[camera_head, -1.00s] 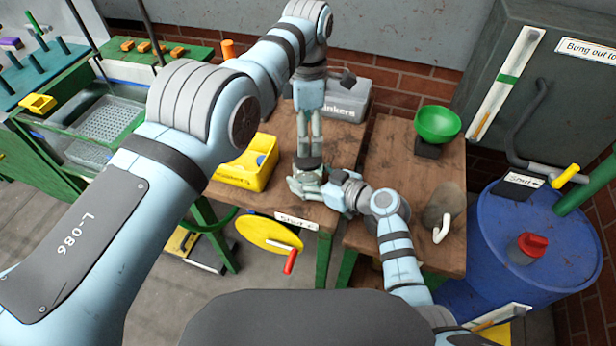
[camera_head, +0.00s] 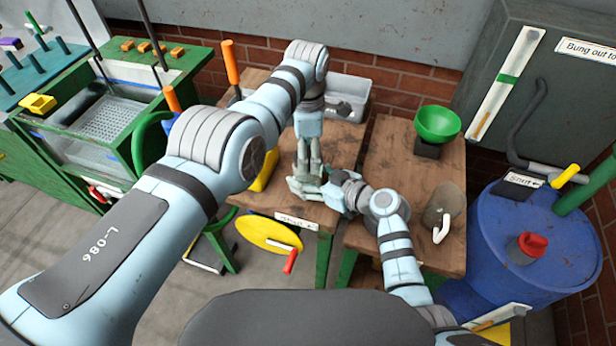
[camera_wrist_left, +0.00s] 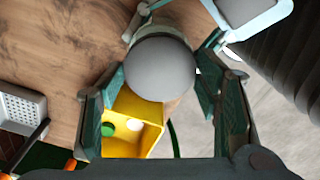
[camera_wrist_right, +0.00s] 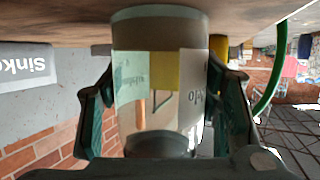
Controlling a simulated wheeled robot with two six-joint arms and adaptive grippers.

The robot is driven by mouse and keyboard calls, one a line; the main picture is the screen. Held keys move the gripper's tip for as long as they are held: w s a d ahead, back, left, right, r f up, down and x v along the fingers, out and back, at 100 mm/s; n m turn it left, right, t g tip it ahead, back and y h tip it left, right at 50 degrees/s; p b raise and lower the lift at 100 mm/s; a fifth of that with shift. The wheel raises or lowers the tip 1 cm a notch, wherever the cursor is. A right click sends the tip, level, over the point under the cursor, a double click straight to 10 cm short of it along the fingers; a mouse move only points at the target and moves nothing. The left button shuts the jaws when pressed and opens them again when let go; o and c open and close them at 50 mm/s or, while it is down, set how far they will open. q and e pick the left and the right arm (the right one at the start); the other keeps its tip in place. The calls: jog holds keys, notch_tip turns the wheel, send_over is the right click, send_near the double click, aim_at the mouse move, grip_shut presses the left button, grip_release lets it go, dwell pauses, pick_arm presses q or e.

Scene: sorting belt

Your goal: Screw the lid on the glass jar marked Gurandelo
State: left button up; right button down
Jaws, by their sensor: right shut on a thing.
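The glass jar (camera_wrist_right: 145,75) is in my right gripper (camera_wrist_right: 160,100), which is shut around its side. The jar's pale label shows letters ending in "lo" in the right wrist view. The jar is on or just above the brown table. The grey lid (camera_wrist_left: 160,70) is a round disc at the jar's mouth, seen from above in the left wrist view. My left gripper (camera_head: 308,170) points down over the jar, and its fingers stand apart on either side of the lid. How tightly the lid sits is hidden.
A yellow bin (camera_wrist_left: 142,140) stands beside the jar, mostly hidden by my left arm in the head view. A grey bin (camera_head: 352,90) marked Sinkers is at the back. A green bowl (camera_head: 437,122) and a blue barrel (camera_head: 520,270) stand to the right.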

pick_arm(q)
jog(key=c, duration=0.4)
pick_arm(e)
jog(key=shift+f, duration=0.1)
pick_arm(q)
jog(key=shift+o, duration=0.2)
jog(key=shift+s, duration=0.1)
